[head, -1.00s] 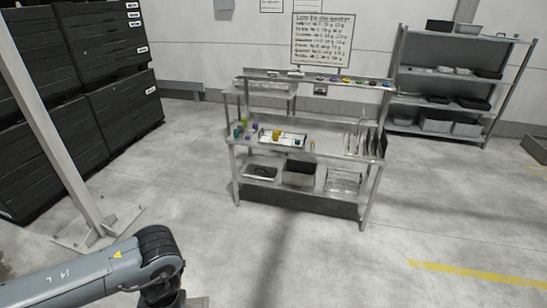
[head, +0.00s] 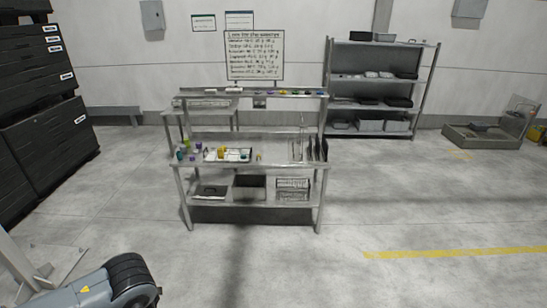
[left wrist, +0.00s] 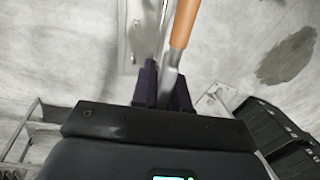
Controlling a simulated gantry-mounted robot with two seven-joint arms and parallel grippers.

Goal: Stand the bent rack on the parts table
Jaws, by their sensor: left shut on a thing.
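My left gripper (left wrist: 165,88) shows in the left wrist view, with its dark fingers shut on a grey metal piece with an orange handle (left wrist: 185,24). Most of the held piece is cut off or hidden, so I cannot tell its full shape. In the head view a steel bench (head: 205,203) with an upper shelf stands ahead, apart from my arm; I cannot tell whether it is the parts table. A wire rack (head: 293,189) sits on its lower shelf; I cannot make out whether it is bent. My right gripper is not in view.
The bench holds a tray (head: 228,155) with small coloured items, and upright dark plates (head: 318,149) at its right end. A shelving unit (head: 375,85) stands behind at right. The floor before the bench is open.

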